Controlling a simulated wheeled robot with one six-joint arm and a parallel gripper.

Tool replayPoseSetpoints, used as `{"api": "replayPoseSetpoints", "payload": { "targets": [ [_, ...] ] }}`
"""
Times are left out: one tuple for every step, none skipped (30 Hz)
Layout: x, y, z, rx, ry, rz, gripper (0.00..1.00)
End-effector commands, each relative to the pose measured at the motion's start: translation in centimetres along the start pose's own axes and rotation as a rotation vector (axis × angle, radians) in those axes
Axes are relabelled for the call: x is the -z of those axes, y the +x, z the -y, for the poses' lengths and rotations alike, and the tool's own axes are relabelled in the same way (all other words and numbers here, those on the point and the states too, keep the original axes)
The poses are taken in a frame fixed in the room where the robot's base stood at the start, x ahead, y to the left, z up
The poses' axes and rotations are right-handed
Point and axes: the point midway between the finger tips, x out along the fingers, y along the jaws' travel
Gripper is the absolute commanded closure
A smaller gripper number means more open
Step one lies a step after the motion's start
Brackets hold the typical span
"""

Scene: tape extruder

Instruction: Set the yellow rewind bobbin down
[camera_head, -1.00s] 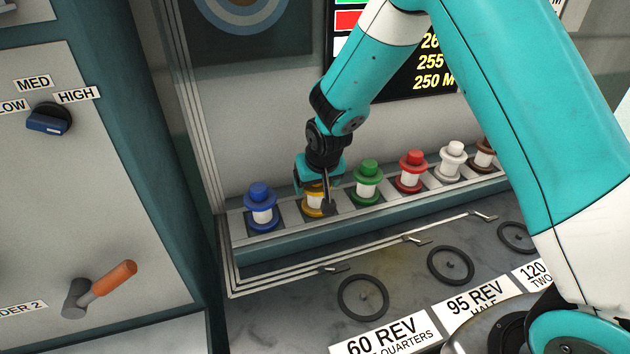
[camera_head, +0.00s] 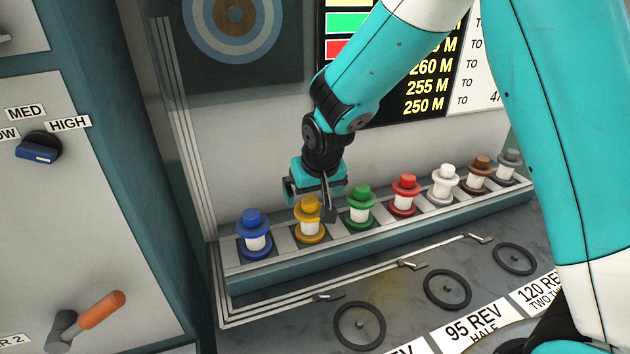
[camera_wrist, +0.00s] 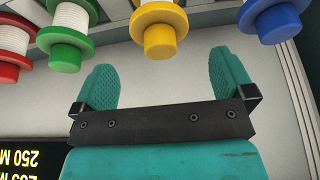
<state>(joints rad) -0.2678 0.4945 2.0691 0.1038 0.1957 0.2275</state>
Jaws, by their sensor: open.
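The yellow bobbin (camera_head: 309,219) stands upright in the rack between the blue and green bobbins. In the wrist view the yellow bobbin (camera_wrist: 159,38) is just beyond the fingertips, in line with the gap between them. My gripper (camera_head: 312,201) is open and empty, above and behind the yellow bobbin in the head view. In the wrist view both teal finger pads of my gripper (camera_wrist: 163,70) are wide apart, with nothing between them. One finger partly overlaps the space between the yellow and green bobbins in the head view.
The blue bobbin (camera_head: 254,233) and green bobbin (camera_head: 361,207) stand close on either side. Red (camera_head: 404,195), white (camera_head: 445,184) and further bobbins continue along the rack (camera_head: 290,275). A display board (camera_head: 420,75) is behind the arm. Round black rings (camera_head: 359,326) lie on the counter in front.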

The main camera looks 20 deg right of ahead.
Motion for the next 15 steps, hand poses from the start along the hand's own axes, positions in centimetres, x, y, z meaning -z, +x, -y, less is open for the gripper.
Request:
{"api": "replayPoseSetpoints", "payload": {
  "targets": [
    [0.1, -1.1, 0.0, 0.001, 0.0, -0.005, 0.0],
    [0.1, -1.7, 0.0, 0.001, 0.0, -0.005, 0.0],
    [0.0, -2.4, 0.0, 0.001, 0.0, -0.003, 0.0],
    [0.1, -2.9, 0.0, 0.001, 0.0, -0.004, 0.0],
    [0.0, -3.2, 0.0, 0.0, 0.0, -0.002, 0.0],
    [0.0, -3.7, 0.0, 0.0, 0.0, -0.002, 0.0],
    [0.0, -4.0, 0.0, 0.0, 0.0, -0.002, 0.0],
    [0.0, -4.2, 0.0, 0.0, 0.0, -0.001, 0.0],
    [-0.1, -4.6, 0.0, 0.003, -0.002, 0.001, 0.0],
    [-0.2, -5.0, 0.1, 0.009, -0.005, 0.004, 0.0],
    [-0.5, -5.5, 0.3, 0.019, -0.012, 0.009, 0.0],
    [-1.2, -6.4, 0.5, 0.036, -0.026, 0.021, 0.0],
    [-1.8, -7.3, 0.8, 0.057, -0.042, 0.032, 0.0],
    [-2.6, -8.3, 1.1, 0.079, -0.06, 0.048, 0.0],
    [-4.0, -9.8, 1.6, 0.116, -0.092, 0.07, 0.0]
  ]
}}
